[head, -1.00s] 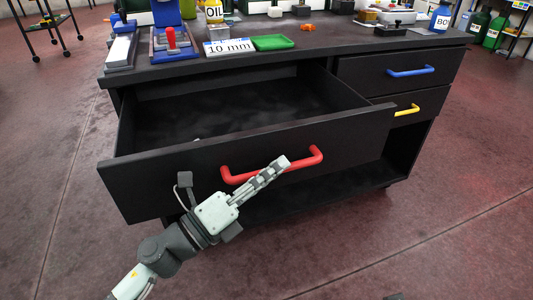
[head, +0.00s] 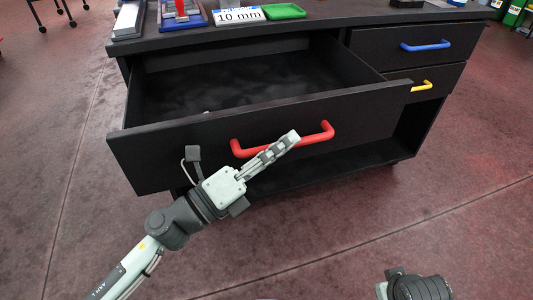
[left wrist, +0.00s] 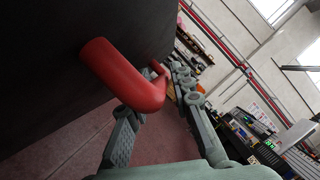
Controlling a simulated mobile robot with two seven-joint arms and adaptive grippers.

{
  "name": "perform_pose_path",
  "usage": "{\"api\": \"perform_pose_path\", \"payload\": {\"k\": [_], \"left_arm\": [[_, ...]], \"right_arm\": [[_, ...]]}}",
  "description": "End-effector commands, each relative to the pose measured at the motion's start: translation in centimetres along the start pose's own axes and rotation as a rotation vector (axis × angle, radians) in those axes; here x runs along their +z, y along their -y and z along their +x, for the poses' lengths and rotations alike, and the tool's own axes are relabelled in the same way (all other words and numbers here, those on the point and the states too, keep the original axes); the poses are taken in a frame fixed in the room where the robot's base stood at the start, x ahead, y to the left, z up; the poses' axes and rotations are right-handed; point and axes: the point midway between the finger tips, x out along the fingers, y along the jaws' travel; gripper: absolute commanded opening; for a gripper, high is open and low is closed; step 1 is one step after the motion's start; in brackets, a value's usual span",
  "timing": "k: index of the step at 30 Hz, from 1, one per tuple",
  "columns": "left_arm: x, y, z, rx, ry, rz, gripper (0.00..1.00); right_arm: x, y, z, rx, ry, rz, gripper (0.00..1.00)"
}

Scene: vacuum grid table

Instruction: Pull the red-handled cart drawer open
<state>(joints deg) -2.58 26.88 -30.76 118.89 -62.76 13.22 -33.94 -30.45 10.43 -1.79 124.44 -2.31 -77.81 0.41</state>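The black cart drawer (head: 150,165) with the red handle (head: 243,153) stands far out of the cabinet, with its dark inside showing from above. My left gripper (head: 288,143) reaches in from the lower left and is at the right half of the handle bar. My right gripper is out of view.
The black cart (head: 375,22) also has a drawer with a blue handle (head: 425,46) and one with a yellow handle (head: 422,86), both shut. A green tray (head: 285,11) and a "10 mm" label (head: 239,15) lie on top. The floor in front is clear.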

Motion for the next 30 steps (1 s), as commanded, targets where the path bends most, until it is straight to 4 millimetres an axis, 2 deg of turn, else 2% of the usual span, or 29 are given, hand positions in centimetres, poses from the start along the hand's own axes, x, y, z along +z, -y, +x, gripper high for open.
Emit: {"api": "perform_pose_path", "payload": {"k": [5, 12, 18, 23, 30], "left_arm": [[-0.1, -0.1, -2.6, 0.005, 0.001, -0.003, 0.22], [-0.1, -0.1, -7.8, 0.005, 0.001, -0.004, 0.22], [-0.1, -0.1, -10.8, 0.003, 0.001, -0.003, 0.22], [0.0, 0.0, -11.6, 0.002, 0.001, 0.0, 0.22], [0.0, 0.0, -11.7, 0.001, 0.0, 0.0, 0.22]], "right_arm": [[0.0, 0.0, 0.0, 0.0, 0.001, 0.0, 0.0], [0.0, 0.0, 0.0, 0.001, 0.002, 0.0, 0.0], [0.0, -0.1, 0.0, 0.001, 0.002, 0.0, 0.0], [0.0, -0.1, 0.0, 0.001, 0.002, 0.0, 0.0], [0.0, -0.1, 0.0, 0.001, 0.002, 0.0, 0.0]]}}
